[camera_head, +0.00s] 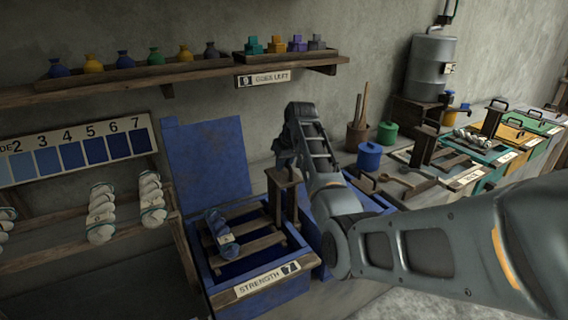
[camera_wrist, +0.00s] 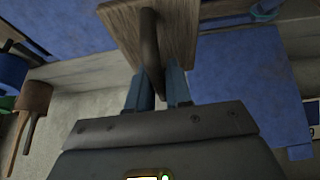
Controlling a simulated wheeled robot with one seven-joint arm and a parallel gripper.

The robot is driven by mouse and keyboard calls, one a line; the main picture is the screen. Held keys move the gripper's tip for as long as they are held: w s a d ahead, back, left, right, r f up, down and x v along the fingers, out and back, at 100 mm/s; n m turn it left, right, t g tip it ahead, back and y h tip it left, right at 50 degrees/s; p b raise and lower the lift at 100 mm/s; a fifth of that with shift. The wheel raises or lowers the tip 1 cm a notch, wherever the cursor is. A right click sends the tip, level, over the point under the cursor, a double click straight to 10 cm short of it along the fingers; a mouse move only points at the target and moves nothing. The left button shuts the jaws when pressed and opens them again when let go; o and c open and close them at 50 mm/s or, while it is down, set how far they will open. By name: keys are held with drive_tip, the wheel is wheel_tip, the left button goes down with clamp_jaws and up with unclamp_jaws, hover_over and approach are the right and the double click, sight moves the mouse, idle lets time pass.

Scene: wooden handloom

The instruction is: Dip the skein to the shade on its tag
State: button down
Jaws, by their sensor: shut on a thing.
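The skein (camera_head: 221,232), blue with paler parts, lies on a slatted wooden dipping frame (camera_head: 262,243) at the blue vat (camera_head: 268,288). I cannot read a number on its tag. The vat's front plate reads STRENGTH with a mark like 7. My gripper (camera_head: 284,166) is at the top of the frame's upright post at the back right. In the wrist view my gripper (camera_wrist: 160,92) is shut on a dark curved handle (camera_wrist: 150,45) of the wooden frame's top block (camera_wrist: 180,22). How deep the skein sits is hard to tell.
A shade card (camera_head: 75,150) numbered 2 to 7 hangs at left, above several pale tagged skeins (camera_head: 101,212). A shelf (camera_head: 130,78) of bottles runs along the wall. More dye vats and a blue pot (camera_head: 369,156) stand to the right, behind my arm.

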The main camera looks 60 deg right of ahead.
drive_tip(key=shift+f+b, duration=5.05)
drive_tip(key=shift+f, duration=4.1)
drive_tip(key=shift+a, duration=0.1)
drive_tip(key=shift+s+a+f, duration=0.1)
drive_tip(key=shift+s+f, duration=0.05)
drive_tip(key=shift+f, duration=0.2)
drive_tip(key=shift+r, duration=0.15)
